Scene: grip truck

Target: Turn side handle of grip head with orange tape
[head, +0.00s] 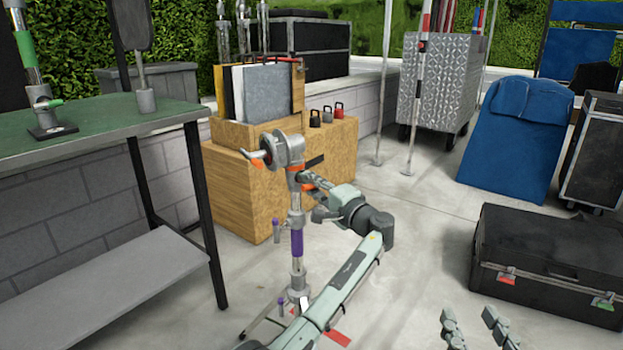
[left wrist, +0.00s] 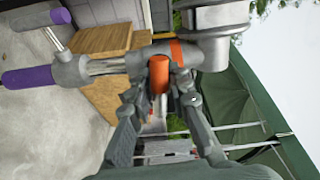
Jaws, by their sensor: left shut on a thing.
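A silver stand with a grip head (head: 288,149) on top stands upright left of centre. Orange tape (head: 293,177) wraps the post just below the head; the left wrist view also shows this tape (left wrist: 176,51). My left gripper (head: 312,185) reaches the post from the right, at tape height. In the left wrist view the orange-covered side handle (left wrist: 158,74) lies between the fingertips of my left gripper (left wrist: 160,88), which is shut on it. The grip head (left wrist: 212,50) is just right of it there. My right gripper (head: 470,318) is empty at the bottom edge, fingers apart.
A wooden crate (head: 228,185) stands behind the stand. A green-topped table (head: 100,125) is at left. A black case (head: 545,260) lies on the floor at right. The lower post carries purple tape (head: 296,243).

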